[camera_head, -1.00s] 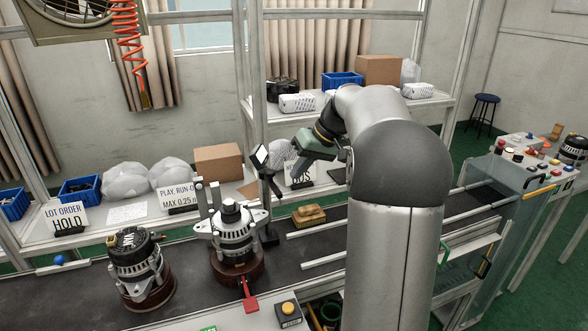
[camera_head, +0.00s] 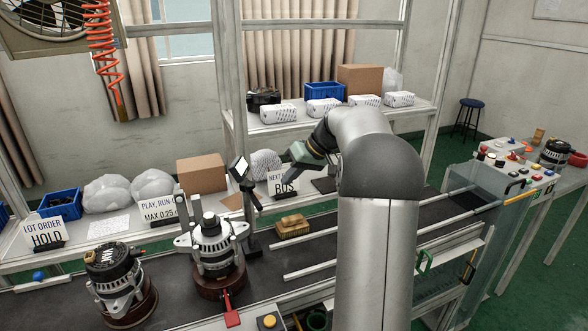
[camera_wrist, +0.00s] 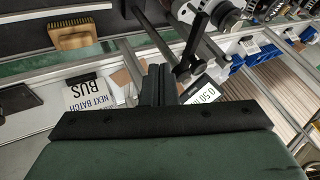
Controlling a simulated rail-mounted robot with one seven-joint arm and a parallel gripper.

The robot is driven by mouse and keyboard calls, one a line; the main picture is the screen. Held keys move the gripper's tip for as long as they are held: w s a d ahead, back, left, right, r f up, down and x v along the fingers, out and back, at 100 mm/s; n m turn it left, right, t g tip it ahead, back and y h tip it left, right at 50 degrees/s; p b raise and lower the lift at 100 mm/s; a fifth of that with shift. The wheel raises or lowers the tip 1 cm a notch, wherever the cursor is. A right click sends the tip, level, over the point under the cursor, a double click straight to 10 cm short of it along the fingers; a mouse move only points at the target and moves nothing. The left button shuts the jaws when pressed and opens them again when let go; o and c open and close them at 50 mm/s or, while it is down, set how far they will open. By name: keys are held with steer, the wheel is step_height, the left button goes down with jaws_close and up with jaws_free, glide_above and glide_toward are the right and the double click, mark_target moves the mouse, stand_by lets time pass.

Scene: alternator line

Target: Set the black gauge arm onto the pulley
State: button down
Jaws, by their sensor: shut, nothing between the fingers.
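The alternator (camera_head: 216,250) with its pulley (camera_head: 209,220) on top stands on a round brown base on the dark belt. The black gauge arm (camera_head: 250,186) slants up beside it on a black post, with a small square dial head at its upper end. It looks raised and apart from the pulley. In the wrist view the gauge arm (camera_wrist: 190,62) and its white readout (camera_wrist: 203,94) are just right of my fingers. My gripper (camera_wrist: 158,70) is shut and empty. In the head view its green body (camera_head: 302,153) is right of the gauge, in front of the shelf.
A second alternator (camera_head: 118,285) stands to the left on the belt. A tan brush-like block (camera_head: 292,226) lies right of the gauge post, near the metal rails. A red tab (camera_head: 231,312) sticks out at the base's front. Sign cards stand along the back.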

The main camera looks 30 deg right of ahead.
mark_target(248, 185)
steer(key=w+a+f+p, duration=0.2)
steer(key=a+f, duration=0.2)
steer(key=a, duration=0.2)
steer(key=shift+w, duration=0.15)
steer(key=shift+a+b, duration=0.1)
steer(key=shift+b, duration=0.25)
